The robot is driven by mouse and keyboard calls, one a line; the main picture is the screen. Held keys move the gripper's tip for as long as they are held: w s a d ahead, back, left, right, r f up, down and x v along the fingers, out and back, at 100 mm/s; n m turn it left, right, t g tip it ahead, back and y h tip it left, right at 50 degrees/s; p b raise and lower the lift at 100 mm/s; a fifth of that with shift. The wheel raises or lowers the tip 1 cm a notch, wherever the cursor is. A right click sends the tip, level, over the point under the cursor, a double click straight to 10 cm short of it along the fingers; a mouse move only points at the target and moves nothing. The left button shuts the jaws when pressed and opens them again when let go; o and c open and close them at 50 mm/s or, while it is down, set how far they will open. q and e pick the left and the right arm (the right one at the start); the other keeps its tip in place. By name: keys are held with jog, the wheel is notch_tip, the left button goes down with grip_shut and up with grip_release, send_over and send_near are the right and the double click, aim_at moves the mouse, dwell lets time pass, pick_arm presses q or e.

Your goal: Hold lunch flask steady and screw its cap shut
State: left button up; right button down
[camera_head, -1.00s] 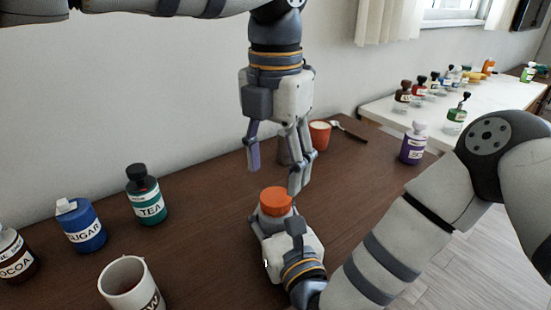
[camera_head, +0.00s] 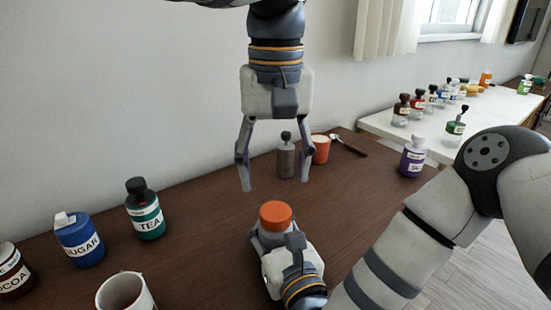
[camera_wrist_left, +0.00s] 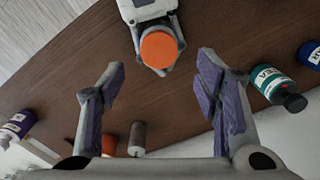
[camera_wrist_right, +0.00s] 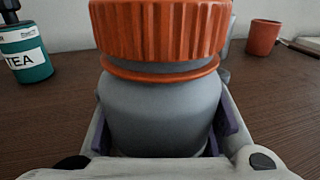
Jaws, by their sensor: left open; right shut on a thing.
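The lunch flask (camera_wrist_right: 165,105) is a grey body standing upright on the brown table, between the fingers of my right gripper (camera_wrist_right: 165,140), which is shut on it. Its orange ribbed cap (camera_head: 276,215) sits on top; in the right wrist view (camera_wrist_right: 160,30) a thin orange ring shows just under it. I cannot tell how tightly the cap sits. My left gripper (camera_head: 275,180) points down, open and empty, above and behind the cap, apart from it. In the left wrist view the cap (camera_wrist_left: 158,49) shows beyond the open fingertips.
On the table stand a teal TEA bottle (camera_head: 145,208), a blue SUGAR bottle (camera_head: 79,238), a brown COCOA bottle (camera_head: 12,270), a white mug (camera_head: 124,292), a grey bottle (camera_head: 286,160), an orange cup (camera_head: 321,149) and a purple bottle (camera_head: 413,157). Table between TEA and flask is clear.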

aim_at(276, 211)
pick_arm(q)
jog(key=n, duration=0.6)
jog(key=shift+r+n, duration=0.25)
jog(key=shift+n, duration=0.05)
jog(key=n, duration=0.4)
jog(key=shift+r, duration=0.15)
jog(key=shift+w+f, duration=0.1)
jog(key=shift+f, duration=3.9)
